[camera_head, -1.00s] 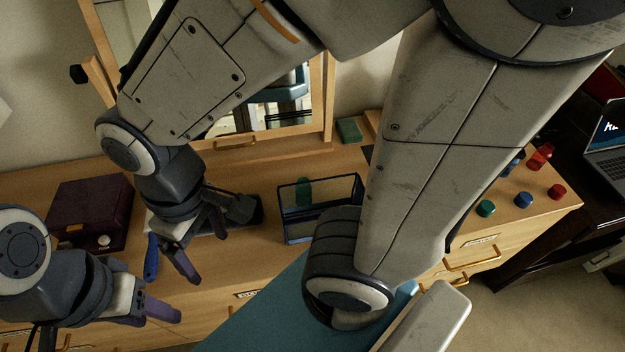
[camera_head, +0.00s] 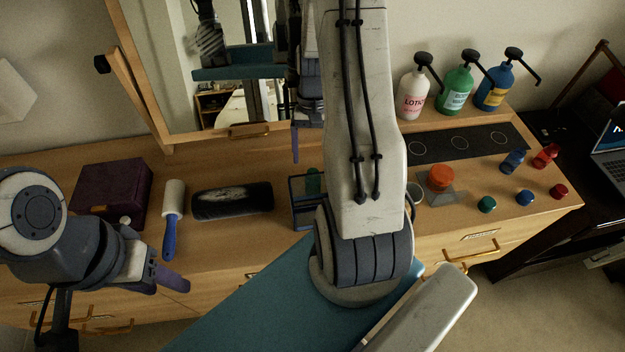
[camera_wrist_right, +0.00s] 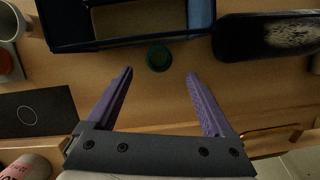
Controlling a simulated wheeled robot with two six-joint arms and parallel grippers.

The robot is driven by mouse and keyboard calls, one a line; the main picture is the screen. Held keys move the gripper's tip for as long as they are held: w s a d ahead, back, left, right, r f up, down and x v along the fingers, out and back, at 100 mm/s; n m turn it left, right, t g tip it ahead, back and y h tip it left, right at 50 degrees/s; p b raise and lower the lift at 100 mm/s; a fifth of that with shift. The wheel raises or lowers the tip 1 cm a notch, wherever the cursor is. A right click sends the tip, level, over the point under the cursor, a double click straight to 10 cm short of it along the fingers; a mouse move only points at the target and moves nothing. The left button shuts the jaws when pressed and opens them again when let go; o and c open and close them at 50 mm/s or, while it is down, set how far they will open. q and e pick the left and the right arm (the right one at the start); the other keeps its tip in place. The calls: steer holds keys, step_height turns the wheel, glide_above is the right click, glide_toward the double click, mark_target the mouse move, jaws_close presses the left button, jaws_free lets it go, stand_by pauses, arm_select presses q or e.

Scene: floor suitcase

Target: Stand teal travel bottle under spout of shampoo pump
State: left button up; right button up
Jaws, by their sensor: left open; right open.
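The teal travel bottle (camera_head: 314,181) stands just behind a navy-rimmed open box, partly hidden by it. In the right wrist view the bottle (camera_wrist_right: 159,58) shows from above, just beyond and between my open right fingertips (camera_wrist_right: 160,73), untouched. In the head view my right gripper (camera_head: 296,150) is mostly hidden behind my own arm. Three pump bottles stand at the back right: white lotion (camera_head: 413,94), green (camera_head: 455,90) and blue (camera_head: 493,86). Their small labels make the shampoo hard to tell. My left gripper (camera_head: 170,280) is open and empty at the front left.
A black mat (camera_head: 455,146) with circles lies before the pumps. The navy box (camera_head: 302,214) is near the bottle.

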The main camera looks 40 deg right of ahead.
mark_target(313, 169)
steer(key=shift+x, duration=0.85)
steer(key=p+x, duration=0.1)
steer(key=x, duration=0.3)
steer(key=shift+s+p, duration=0.1)
steer(key=shift+p, duration=0.3)
steer(key=shift+f, duration=0.65)
jaws_close()
steer(key=shift+r, duration=0.1)
step_height(313, 169, up, 18)
steer(key=b, duration=0.2)
